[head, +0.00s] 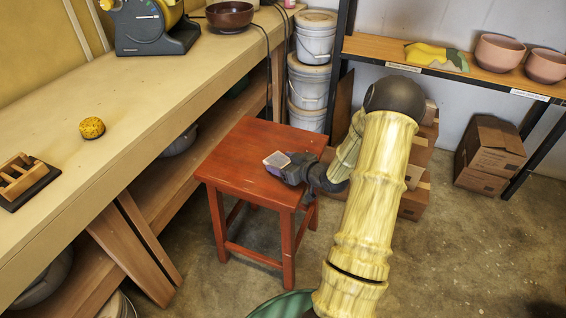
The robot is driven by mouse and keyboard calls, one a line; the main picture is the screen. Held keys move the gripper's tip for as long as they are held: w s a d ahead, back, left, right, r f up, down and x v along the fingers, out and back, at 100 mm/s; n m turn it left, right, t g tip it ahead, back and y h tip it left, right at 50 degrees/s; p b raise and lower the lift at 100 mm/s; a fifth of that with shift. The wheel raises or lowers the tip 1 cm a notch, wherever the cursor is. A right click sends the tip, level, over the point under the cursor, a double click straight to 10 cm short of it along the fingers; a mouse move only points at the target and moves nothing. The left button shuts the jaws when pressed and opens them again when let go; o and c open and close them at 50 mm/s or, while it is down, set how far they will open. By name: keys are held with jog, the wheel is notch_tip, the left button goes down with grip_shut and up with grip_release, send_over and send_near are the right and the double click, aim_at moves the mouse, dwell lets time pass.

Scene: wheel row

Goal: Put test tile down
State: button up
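The test tile (277,160) is a small pale square with a dark edge. It shows at the end of my gripper (284,164), over the top of a red wooden stool (240,150). The gripper is dark and small in the head view, and its fingers are hard to make out. The tile appears to be between or right at the fingertips. I cannot tell whether the tile touches the stool top or is held just above it.
A long wooden workbench (60,125) runs along the left, with a yellow sponge-like ball (92,128) and a small wooden rack (24,181) on it. Lidded white buckets (314,45), cardboard boxes (490,150) and a shelf with pink bowls (499,53) stand behind. Most of the stool top is clear.

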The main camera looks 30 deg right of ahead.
jog(key=shift+o, duration=1.4)
jog(key=shift+r, duration=0.15)
jog(key=p+v, duration=0.3)
jog(key=v, duration=0.9)
